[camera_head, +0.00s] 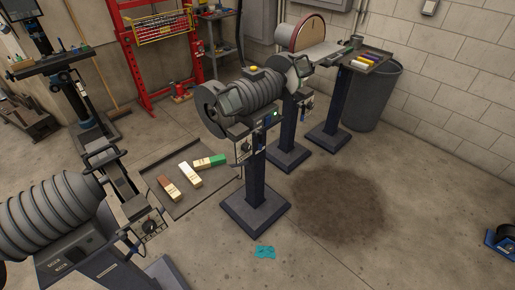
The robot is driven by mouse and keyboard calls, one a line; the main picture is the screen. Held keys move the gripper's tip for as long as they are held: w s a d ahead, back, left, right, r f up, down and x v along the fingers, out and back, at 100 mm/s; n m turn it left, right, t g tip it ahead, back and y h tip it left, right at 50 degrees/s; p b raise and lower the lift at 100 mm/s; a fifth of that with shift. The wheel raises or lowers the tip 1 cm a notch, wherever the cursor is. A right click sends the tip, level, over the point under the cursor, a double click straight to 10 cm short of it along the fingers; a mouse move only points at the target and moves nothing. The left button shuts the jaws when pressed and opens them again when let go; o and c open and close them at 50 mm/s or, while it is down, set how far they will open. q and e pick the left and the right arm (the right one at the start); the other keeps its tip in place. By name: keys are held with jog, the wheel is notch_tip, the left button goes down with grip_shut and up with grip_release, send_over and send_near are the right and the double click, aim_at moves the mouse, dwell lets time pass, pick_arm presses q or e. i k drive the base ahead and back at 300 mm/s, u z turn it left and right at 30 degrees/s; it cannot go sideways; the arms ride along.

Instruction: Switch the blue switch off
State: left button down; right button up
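A grey buffing or grinding machine (250,98) with a ribbed motor stands on a dark blue pedestal (256,180) in the middle of the head view. A small green light (275,114) shows on its front right side. Small control parts hang under the motor, but they are too small to tell a blue switch or its position for certain. A second ribbed machine (50,215) stands close at the lower left, with a small control box (150,226) at its right. Neither of my grippers is in view.
A floor tray or mat (165,155) with several coloured blocks lies left of the middle pedestal. A disc sander (308,35) and a grey bin (375,95) stand behind. A teal cloth (265,252) lies in front. Open floor with a dark stain (338,203) is at right.

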aim_at(268, 119)
jog(key=u, duration=0.4)
jog(key=i, duration=0.75)
jog(key=u, duration=0.45)
